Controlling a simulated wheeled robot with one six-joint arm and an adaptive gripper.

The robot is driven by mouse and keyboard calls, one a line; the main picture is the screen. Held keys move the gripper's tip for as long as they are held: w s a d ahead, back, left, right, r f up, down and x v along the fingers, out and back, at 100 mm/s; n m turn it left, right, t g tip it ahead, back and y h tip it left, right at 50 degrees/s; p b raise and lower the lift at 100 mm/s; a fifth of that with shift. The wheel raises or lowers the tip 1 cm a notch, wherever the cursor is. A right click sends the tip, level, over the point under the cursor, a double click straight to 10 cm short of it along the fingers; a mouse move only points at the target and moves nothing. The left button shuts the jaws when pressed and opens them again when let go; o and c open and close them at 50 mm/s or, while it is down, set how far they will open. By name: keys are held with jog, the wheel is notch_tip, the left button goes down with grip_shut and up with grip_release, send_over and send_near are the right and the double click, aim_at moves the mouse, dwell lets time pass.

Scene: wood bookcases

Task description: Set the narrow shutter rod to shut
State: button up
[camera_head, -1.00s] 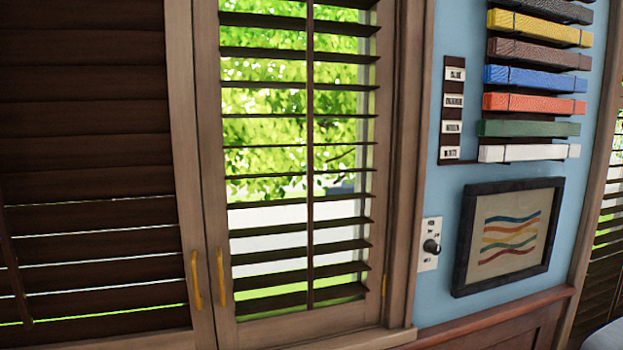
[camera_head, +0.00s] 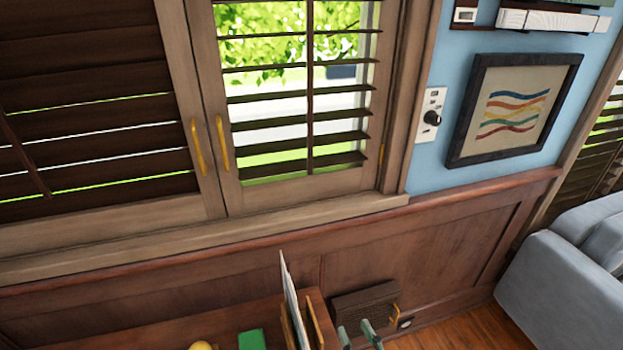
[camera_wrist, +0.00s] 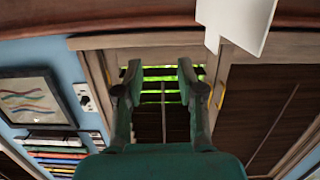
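The narrow shutter (camera_head: 295,115) is the right-hand panel in the head view. Its slats stand open, with bright greenery showing between them. Its dark upright rod (camera_head: 310,90) runs down the middle of the slats. In the upside-down wrist view the narrow shutter shows beyond my fingers, its rod (camera_wrist: 163,122) a thin line between them. My gripper (camera_wrist: 159,70) has green fingers spread apart with nothing between them. In the head view only the fingertips of my gripper (camera_head: 359,334) show, at the bottom edge, low and well away from the rod.
A wider dark shutter (camera_head: 80,120) with a slanting rod is at left. Yellow handles (camera_head: 197,147) sit between the panels. A knob plate (camera_head: 431,117) and framed picture (camera_head: 515,108) are at right. Below stands a desk (camera_head: 130,325) with upright papers (camera_head: 290,300). A grey sofa (camera_head: 565,285) is at right.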

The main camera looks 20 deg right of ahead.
jog(key=w+r, duration=0.8)
jog(key=w, duration=0.1)
jog(key=t, duration=0.2)
send_near(310, 97)
jog(key=w, duration=0.9)
jog(key=shift+w+r, duration=0.15)
jog(key=shift+w, duration=0.1)
grip_shut()
